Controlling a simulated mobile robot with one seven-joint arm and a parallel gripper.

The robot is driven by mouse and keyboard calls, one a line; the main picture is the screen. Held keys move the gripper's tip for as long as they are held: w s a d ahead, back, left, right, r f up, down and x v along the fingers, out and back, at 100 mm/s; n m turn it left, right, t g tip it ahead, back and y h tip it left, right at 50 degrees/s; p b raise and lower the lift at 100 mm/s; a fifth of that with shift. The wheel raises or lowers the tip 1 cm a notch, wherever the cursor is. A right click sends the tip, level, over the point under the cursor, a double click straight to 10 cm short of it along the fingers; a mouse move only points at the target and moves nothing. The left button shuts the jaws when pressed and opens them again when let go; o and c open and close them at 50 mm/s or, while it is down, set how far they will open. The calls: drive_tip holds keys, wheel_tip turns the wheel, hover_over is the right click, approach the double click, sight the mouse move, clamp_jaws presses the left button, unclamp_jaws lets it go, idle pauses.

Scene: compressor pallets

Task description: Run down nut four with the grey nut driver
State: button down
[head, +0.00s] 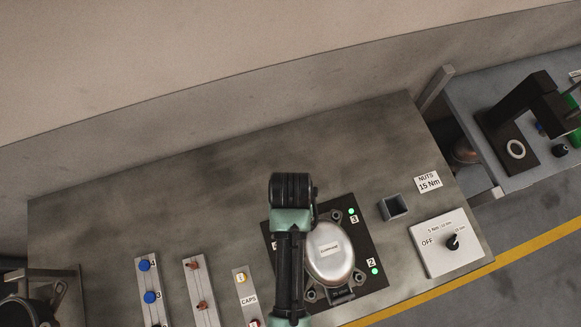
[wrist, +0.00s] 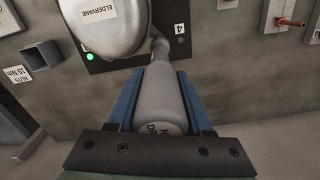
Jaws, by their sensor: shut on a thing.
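My gripper (wrist: 157,82) is shut on the grey nut driver (wrist: 163,105), with a blue finger on each side of it. The driver's narrow end reaches the corner of the compressor (wrist: 105,22) beside the label 4 (wrist: 180,28). The small lamp (wrist: 180,41) by that label is dark. The nut and its stud are hidden by the driver, so I cannot tell how they meet. In the head view my arm covers the gripper, the driver and the left part of the pallet (head: 376,281). The compressor (head: 328,252) sits on it, with green lamps lit at 3 (head: 351,211) and 2 (head: 375,271).
A square grey holder (head: 394,207) stands right of the pallet, near the NUTS 15 Nm label (head: 428,182). A dial box (head: 446,243) lies at the right. Racks with blue caps (head: 149,297) and copper pieces (head: 201,305) are at the left. The bench behind is clear.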

drive_tip(key=shift+f+b, duration=0.5)
drive_tip(key=shift+f, duration=0.35)
idle(2.7)
drive_tip(key=shift+r+p, duration=1.45)
drive_tip(key=shift+p, duration=0.05)
drive_tip(key=shift+r, duration=1.15)
